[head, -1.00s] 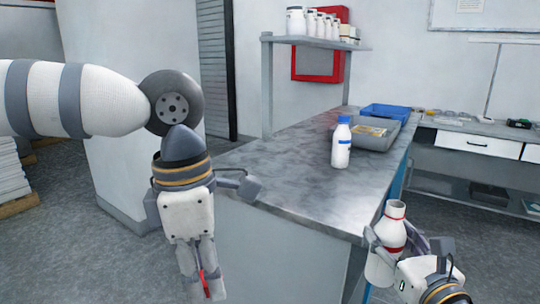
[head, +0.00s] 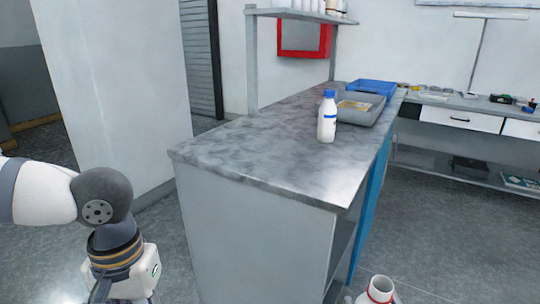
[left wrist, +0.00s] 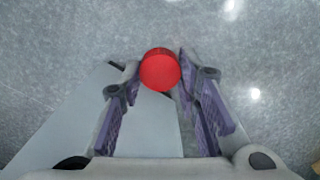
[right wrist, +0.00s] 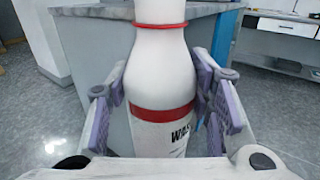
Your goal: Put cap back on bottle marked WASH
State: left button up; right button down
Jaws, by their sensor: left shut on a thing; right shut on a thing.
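The bottle marked WASH (right wrist: 160,80) is white with red bands and an uncapped neck. My right gripper (right wrist: 158,95) is shut around its body and holds it upright; part of the label reads "WAS". Its open neck (head: 380,289) shows at the bottom of the head view, in front of the bench. My left gripper (left wrist: 160,78) is shut on a round red cap (left wrist: 160,70), held above the floor. In the head view my left wrist shows at the bottom left, with its fingers below the frame.
A grey-topped bench (head: 255,150) fills the middle. On it stand a white bottle with a blue cap (head: 327,118), a grey tray (head: 362,112) and a blue tray (head: 373,88). A shelf with white bottles is behind. Floor is clear on the right.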

jog(key=w+a+r+n+g+y, duration=0.1)
jog(key=w+a+n+g+y, duration=0.3)
jog(key=a+n+y, duration=0.4)
jog(key=w+a+y, duration=0.1)
jog(key=a+y, duration=0.2)
jog(key=a, duration=0.1)
jog(key=shift+w+a+y, duration=0.2)
jog(key=shift+a+y, duration=0.1)
jog(key=shift+a, duration=0.1)
pick_arm(q)
jog(key=w+d+r+n, duration=0.2)
jog(key=w+d+r, duration=0.5)
jog(key=d+r, duration=0.25)
jog(key=s+d+r, duration=0.1)
jog(key=d+r, duration=0.6)
jog(key=d, duration=0.6)
jog(key=shift+s+n+t, duration=0.25)
jog(key=shift+n+t, duration=0.15)
jog(key=shift+f, duration=2)
